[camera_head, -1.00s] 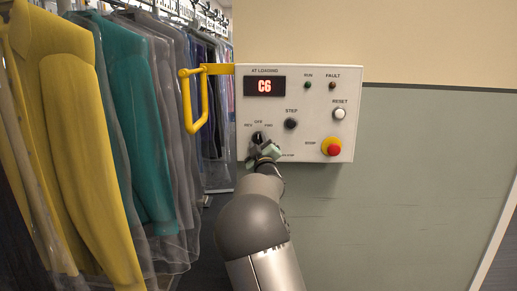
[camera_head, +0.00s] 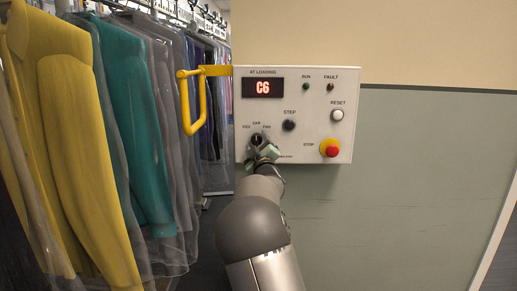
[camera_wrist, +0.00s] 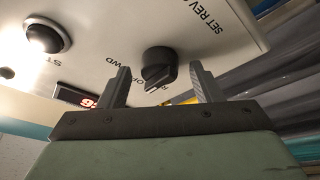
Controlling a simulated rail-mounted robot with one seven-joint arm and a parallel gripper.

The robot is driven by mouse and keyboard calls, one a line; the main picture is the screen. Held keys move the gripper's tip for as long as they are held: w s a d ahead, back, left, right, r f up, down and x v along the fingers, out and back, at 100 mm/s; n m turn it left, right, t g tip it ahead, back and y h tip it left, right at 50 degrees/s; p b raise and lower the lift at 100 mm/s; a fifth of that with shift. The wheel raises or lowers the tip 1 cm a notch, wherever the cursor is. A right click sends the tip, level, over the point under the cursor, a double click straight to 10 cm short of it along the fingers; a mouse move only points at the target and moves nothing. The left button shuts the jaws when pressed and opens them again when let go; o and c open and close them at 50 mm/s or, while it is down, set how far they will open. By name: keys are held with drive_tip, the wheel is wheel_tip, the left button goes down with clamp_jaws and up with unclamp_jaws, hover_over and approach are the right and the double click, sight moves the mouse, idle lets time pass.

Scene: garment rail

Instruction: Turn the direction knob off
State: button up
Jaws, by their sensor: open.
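The direction knob (camera_head: 256,138) is black and sits at the lower left of the white control panel, under the REV, OFF and FWD labels. In the wrist view the knob (camera_wrist: 158,64) shows a white pointer mark at its lower end; I cannot tell for sure which label it points at. My gripper (camera_head: 263,149) is at the panel, just below and right of the knob, and hides part of it. In the wrist view my gripper (camera_wrist: 160,78) is open, with one finger on each side of the knob and visible gaps between.
A yellow handle (camera_head: 186,105) juts out at left, beside bagged garments (camera_head: 75,140). Right of the panel is bare wall.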

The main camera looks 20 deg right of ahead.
drive_tip(key=b+v, duration=0.1)
drive_tip(key=v, duration=1.6)
drive_tip(key=shift+s+f+b, duration=0.15)
drive_tip(key=shift+b, duration=0.25)
drive_tip(key=s+a+f+m+g+y+p, duration=0.1)
drive_tip(key=s+g+p, duration=0.4)
drive_tip(key=s, duration=0.7)
drive_tip(key=s+a+f+m+g+y+p, duration=0.1)
drive_tip(key=s+a+m+g+p, duration=0.3)
drive_tip(key=s+g, duration=0.5)
drive_tip(key=s+a+f+m+g+p, duration=0.2)
drive_tip(key=s+a+g+p, duration=0.4)
drive_tip(key=s, duration=1)
drive_tip(key=shift+f+m+g+y+p, duration=0.4)
drive_tip(key=shift+g+p, duration=0.1)
drive_tip(key=shift+p, duration=0.35)
